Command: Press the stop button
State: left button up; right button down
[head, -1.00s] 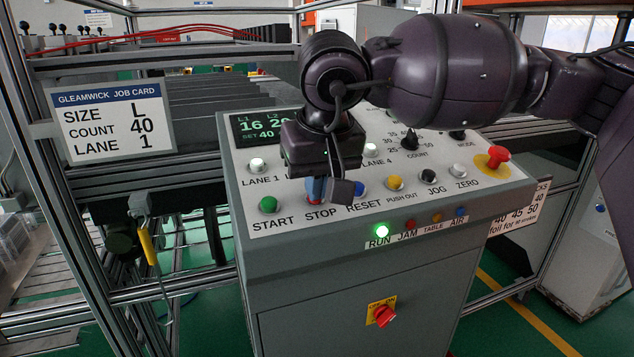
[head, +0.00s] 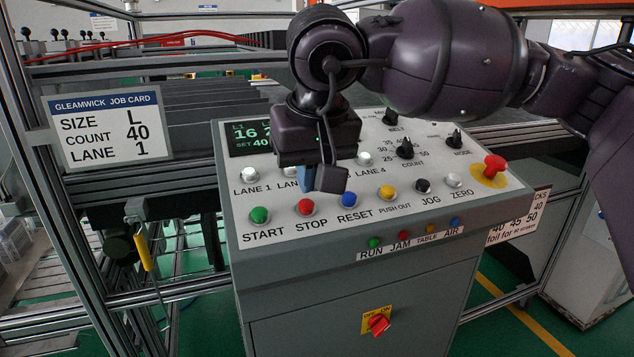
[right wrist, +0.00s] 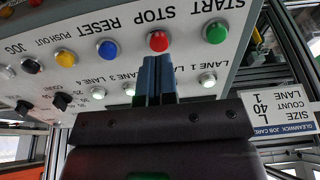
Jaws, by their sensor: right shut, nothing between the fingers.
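The red STOP button (head: 306,207) sits on the sloped grey control panel (head: 235,220), between the green START button (head: 259,215) and the blue RESET button (head: 350,199). My right gripper (head: 307,188) is shut and empty, its blue fingertips just above and behind the STOP button in the head view. The RUN lamp (head: 375,243) is a dull green, unlit. My left gripper is not in view.
The yellow PUSH OUT button (head: 386,192), black JOG (head: 423,186) and a red mushroom button (head: 494,165) are to the right. White lane buttons lie behind the fingers, partly hidden. A job card (head: 108,130) hangs at left. Space above the panel's front edge is clear.

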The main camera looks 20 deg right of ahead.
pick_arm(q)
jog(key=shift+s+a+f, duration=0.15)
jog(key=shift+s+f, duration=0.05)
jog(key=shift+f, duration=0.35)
pick_arm(e)
jog(key=v, duration=0.9)
jog(key=shift+r, duration=0.35)
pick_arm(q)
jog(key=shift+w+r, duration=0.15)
